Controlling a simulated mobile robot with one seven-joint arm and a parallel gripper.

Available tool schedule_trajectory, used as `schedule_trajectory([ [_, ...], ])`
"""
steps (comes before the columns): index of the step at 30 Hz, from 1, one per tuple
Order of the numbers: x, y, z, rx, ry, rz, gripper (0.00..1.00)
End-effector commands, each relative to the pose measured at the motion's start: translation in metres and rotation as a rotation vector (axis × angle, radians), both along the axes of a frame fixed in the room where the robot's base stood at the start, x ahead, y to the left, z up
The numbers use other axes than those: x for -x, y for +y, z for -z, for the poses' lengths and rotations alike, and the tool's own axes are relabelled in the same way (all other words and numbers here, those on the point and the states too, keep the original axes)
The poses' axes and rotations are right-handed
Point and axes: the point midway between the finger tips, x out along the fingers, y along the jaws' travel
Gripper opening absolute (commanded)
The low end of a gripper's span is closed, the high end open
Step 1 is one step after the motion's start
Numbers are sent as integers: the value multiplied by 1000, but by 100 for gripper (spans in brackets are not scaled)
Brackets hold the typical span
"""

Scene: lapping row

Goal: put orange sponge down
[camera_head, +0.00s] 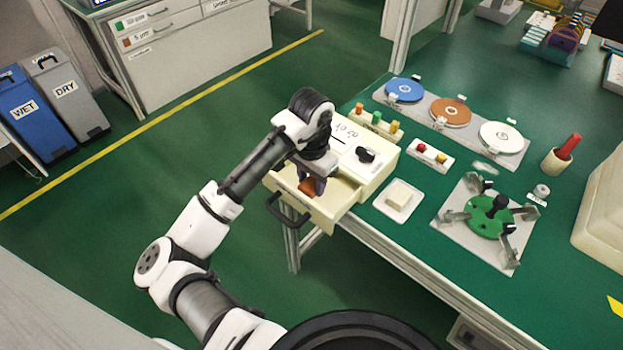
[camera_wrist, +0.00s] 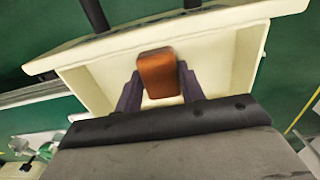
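The orange sponge (camera_head: 307,187) is a small orange-brown block between the two dark fingers of my gripper (camera_head: 312,182). The wrist view shows the sponge (camera_wrist: 157,72) with a finger against each side, so my gripper (camera_wrist: 158,85) is shut on it. Both are over the open cream drawer (camera_head: 325,212), inside its walls as seen from above. The drawer (camera_wrist: 100,88) also shows in the wrist view, with a pale floor around the sponge. I cannot tell whether the sponge touches the drawer floor.
The drawer's dark handle (camera_head: 283,212) sticks out over the floor. The cream cabinet (camera_head: 372,165) stands on the green bench corner. A white dish with a pale block (camera_head: 398,197) and a plate with a green fixture (camera_head: 490,222) are to the right. Coloured discs (camera_head: 451,112) lie farther back.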

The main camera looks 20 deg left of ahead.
Motion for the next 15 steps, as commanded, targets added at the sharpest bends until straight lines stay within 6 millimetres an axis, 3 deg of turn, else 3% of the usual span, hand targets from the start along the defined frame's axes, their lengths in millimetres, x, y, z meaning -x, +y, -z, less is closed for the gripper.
schedule_trajectory([
  [1,0,0,0,0,0,0,44],
  [5,0,0,0,0,0,0,61],
  [15,0,0,-5,-1,0,0,61],
])
